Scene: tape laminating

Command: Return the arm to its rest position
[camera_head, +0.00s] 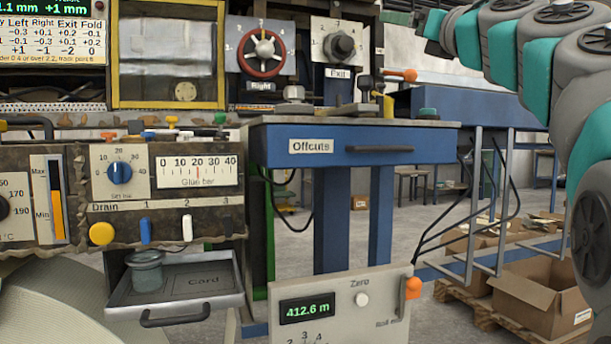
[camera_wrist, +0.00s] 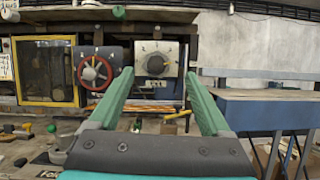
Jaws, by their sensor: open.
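My arm (camera_head: 560,70), grey and teal, arches in from the right edge in the head view.
The blue Offcuts table (camera_head: 420,145) stands in the middle, with small items on top. The control panel (camera_head: 150,190) and open Card drawer (camera_head: 185,285) are at left. A metre counter (camera_head: 345,308) is at the front. Cardboard boxes (camera_head: 540,290) sit on a pallet at lower right.

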